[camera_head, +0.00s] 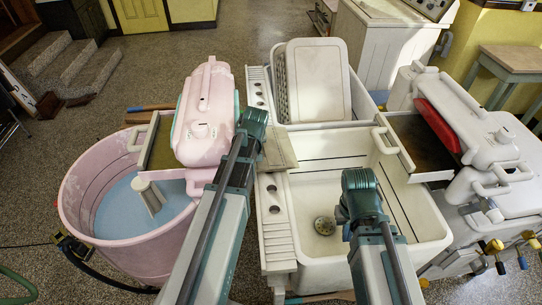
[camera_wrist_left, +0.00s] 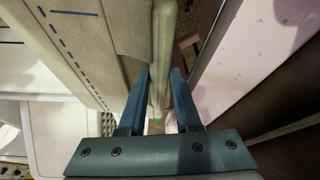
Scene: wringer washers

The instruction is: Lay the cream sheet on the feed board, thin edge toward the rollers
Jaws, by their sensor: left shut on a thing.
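A tan-cream flat piece (camera_head: 278,150), probably the cream sheet, lies level beside my left gripper, above the gap by the double sink. In the left wrist view, my left gripper (camera_wrist_left: 160,98) has a pale bar-like edge (camera_wrist_left: 162,50) between its fingers, with a tan panel (camera_wrist_left: 118,25) along it. In the head view the left fingers are hidden by the arm. A dark olive board (camera_head: 160,150) sits at the left of the pink wringer (camera_head: 205,115); a brown board (camera_head: 425,145) sits at the white wringer (camera_head: 470,120). My right gripper (camera_head: 342,213) hangs over the sink, its fingers unclear.
The pink tub (camera_head: 75,200) holds blue water and a pale agitator (camera_head: 148,193). The cream double sink (camera_head: 430,225) has an empty front basin. A red part (camera_head: 437,125) lies by the white wringer.

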